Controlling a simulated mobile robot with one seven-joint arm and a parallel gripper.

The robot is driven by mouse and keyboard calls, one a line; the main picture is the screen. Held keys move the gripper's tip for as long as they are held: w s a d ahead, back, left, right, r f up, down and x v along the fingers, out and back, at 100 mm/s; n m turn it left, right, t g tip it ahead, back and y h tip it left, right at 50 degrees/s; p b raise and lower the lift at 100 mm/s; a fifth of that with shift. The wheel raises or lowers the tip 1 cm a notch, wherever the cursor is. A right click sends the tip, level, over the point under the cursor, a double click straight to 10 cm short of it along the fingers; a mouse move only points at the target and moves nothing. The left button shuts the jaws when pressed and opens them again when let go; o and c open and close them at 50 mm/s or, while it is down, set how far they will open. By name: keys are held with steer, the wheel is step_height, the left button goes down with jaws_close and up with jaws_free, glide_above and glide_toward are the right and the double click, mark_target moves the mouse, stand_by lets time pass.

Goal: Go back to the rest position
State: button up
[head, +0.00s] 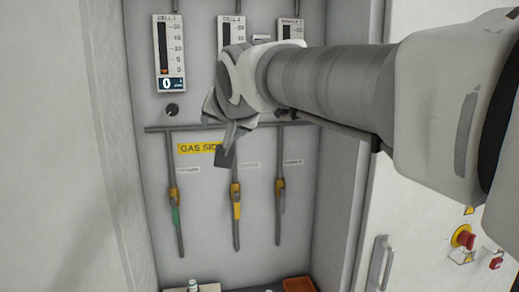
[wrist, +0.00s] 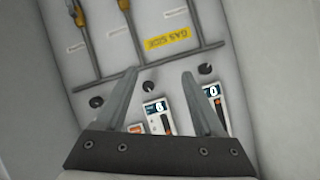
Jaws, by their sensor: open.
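My gripper (head: 222,157) hangs in front of the gas panel in the head view, near the yellow "GAS SIDE" label (head: 200,148), and covers part of it. In the wrist view my gripper (wrist: 160,73) is open, with nothing between its two fingers. The panel appears upside down there, with the label (wrist: 168,40) beyond the fingertips. My arm reaches in from the right in the head view. No rest position is marked in either view.
Gauges (head: 168,45) hang along the panel top, with a black knob (head: 172,110) below. Recess walls (head: 108,130) stand at both sides. A red switch (head: 465,239) is at right.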

steer(key=s+d+f+n+g+h, duration=0.1)
steer(key=s+d+f+g+h, duration=0.3)
steer(key=s+d+f, duration=1.8)
step_height(320, 180, down, 4)
steer(key=s+g, duration=0.2)
steer(key=shift+s+g+b, duration=0.2)
steer(key=shift+g+b, duration=0.1)
steer(key=shift+b, duration=0.1)
